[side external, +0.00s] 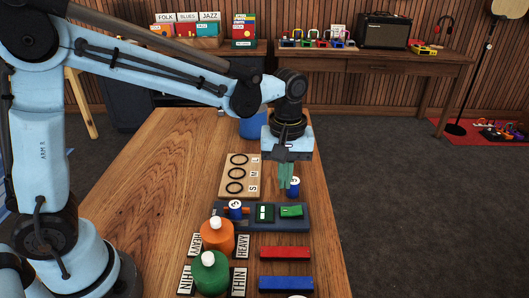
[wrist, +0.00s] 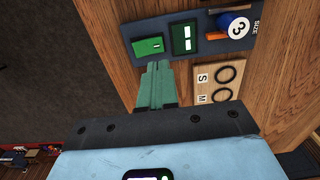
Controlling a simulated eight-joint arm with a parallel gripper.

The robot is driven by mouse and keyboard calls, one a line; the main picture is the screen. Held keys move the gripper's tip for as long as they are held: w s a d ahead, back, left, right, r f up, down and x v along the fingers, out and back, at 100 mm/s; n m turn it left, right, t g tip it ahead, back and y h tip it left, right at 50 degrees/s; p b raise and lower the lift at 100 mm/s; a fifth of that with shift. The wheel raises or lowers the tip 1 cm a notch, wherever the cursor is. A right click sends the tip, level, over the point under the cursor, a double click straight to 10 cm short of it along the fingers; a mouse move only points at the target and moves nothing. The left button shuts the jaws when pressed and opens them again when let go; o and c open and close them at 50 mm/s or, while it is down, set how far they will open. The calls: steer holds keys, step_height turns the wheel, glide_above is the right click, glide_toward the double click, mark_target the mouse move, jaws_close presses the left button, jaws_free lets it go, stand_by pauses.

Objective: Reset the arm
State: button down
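My gripper (side external: 286,187) points down over the wooden table (side external: 150,180), above and behind the dark blue tray (side external: 255,222). Its green fingers lie close together in the wrist view (wrist: 157,75), with nothing visible between them. A blue numbered cylinder (side external: 294,188) shows right beside the fingertips in the side view; I cannot tell whether they touch. It is hidden in the wrist view. My arm is stretched forward across the table.
The tray holds a blue cylinder (side external: 235,208), a dark display (side external: 264,212) and a green block (side external: 291,211). A wooden ring board (side external: 240,174) lies left of the gripper. Orange (side external: 217,237) and green (side external: 210,275) bottles, red (side external: 285,253) and blue (side external: 285,283) bars stand nearer.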

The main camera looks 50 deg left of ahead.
steer(key=s+a+r+m+t, duration=0.4)
steer(key=s+a+m+t, duration=0.3)
steer(key=s+a+m, duration=0.2)
steer(key=shift+s, duration=0.5)
steer(key=shift+w, duration=0.1)
stand_by(2.7)
